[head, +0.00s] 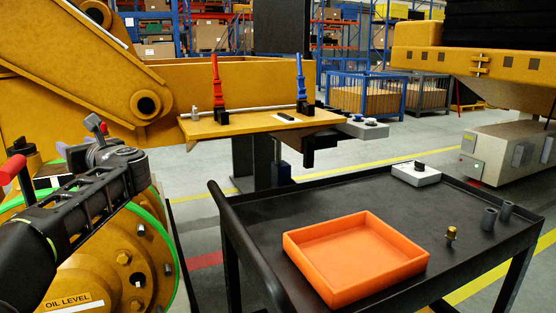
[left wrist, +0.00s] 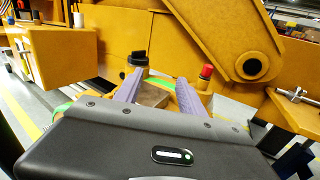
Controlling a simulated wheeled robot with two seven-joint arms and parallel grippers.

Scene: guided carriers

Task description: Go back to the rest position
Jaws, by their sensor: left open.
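My left gripper (left wrist: 159,80) is open in the left wrist view, its two grey-purple fingers apart. I see nothing held between them; a brown block-like surface shows in the gap beyond. A black knob (left wrist: 137,58) stands by the left fingertip and a red cap (left wrist: 206,72) beyond the right one. In the head view my black left arm comes in from the left, and the left gripper (head: 98,128) is at its far end, small and partly hidden, in front of the yellow machine (head: 170,85). I cannot tell if it touches anything. My right gripper is in neither view.
A round yellow hub (head: 105,270) with a green ring lies under my left arm. A yellow shelf (head: 250,122) carries red and blue tools. Grey floor lies between.

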